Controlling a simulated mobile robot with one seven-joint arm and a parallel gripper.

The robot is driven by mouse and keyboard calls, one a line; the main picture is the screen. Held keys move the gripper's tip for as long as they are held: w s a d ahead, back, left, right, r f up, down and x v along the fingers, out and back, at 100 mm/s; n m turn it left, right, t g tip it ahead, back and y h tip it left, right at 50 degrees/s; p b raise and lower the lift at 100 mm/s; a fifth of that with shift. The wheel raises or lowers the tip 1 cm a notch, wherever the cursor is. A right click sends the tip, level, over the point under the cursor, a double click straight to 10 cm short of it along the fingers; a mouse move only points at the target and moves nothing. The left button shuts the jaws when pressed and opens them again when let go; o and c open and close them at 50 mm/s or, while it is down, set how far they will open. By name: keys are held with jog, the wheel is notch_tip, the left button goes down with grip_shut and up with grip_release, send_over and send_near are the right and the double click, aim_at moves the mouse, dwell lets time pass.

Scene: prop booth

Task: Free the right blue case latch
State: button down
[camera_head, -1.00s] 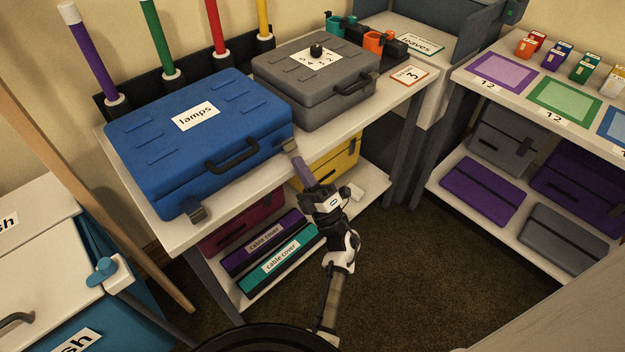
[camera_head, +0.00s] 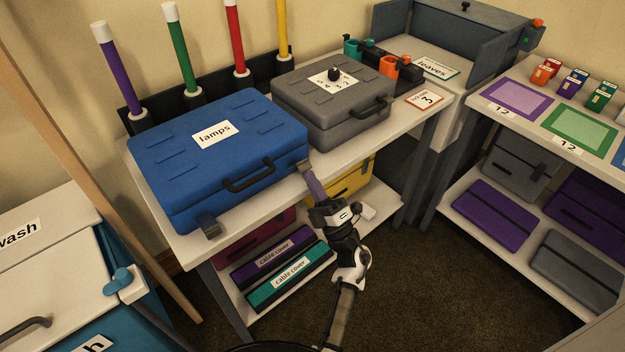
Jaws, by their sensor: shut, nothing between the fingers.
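The blue case (camera_head: 184,166) labelled "lamps" lies closed on the white table, its black handle (camera_head: 248,172) facing the front edge. Its right latch (camera_head: 302,165) is a small grey-brown tab at the front right corner, partly hidden by my gripper. Its left latch (camera_head: 210,226) sticks out at the front left corner. My gripper (camera_head: 309,174) is shut and empty, its purple fingers pointing up at the right latch from the front. The tips are at or very near the latch; I cannot tell if they touch it.
A grey case (camera_head: 332,105) with a dial stands close to the right of the blue case. The white table's front edge (camera_head: 350,155) runs beside my gripper. Coloured tubes stand behind. The carpet in front is clear.

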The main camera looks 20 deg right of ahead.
jog(key=shift+r+g+h+p, duration=0.3)
jog(key=shift+r+g+p, duration=0.5)
jog(key=shift+p, duration=0.7)
jog(key=shift+w+a+r+p, duration=0.1)
jog(key=shift+w+r+p, duration=0.1)
jog(key=shift+r, duration=0.2)
jog(key=shift+w+r+p, duration=0.1)
jog(key=shift+r+p, duration=0.05)
jog(key=shift+r, duration=0.25)
jog(key=shift+s, duration=0.1)
